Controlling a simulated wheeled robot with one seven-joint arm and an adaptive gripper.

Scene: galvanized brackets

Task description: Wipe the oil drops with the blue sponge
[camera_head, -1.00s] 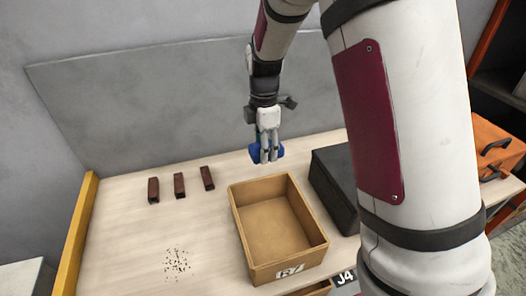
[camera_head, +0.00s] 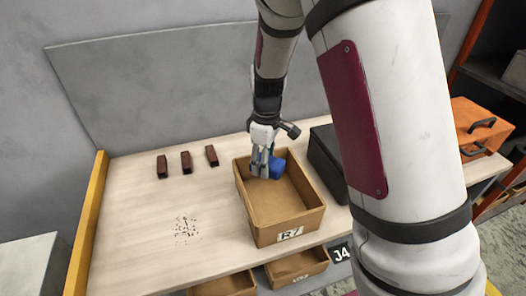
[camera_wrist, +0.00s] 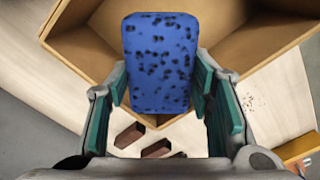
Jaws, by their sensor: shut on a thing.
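The blue sponge (camera_head: 277,168) is between the fingers of my gripper (camera_head: 262,172), which is shut on it. In the wrist view the sponge (camera_wrist: 160,65) is a rounded blue block with dark spots, gripped at its sides by the teal-padded fingers (camera_wrist: 160,85). In the head view both are over the far end of the open cardboard box; how far above its floor is unclear. The oil drops (camera_head: 187,230) are a cluster of small dark specks on the pale bench, left of the box. They also show at the right of the wrist view (camera_wrist: 250,102).
The cardboard box (camera_head: 310,221) has an "R7" label. A black case (camera_head: 325,160) stands to its right. Several dark red-brown brackets (camera_head: 186,162) stand at the back left. The bench (camera_head: 130,215) is otherwise clear on the left, with a yellow edge (camera_head: 85,225).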

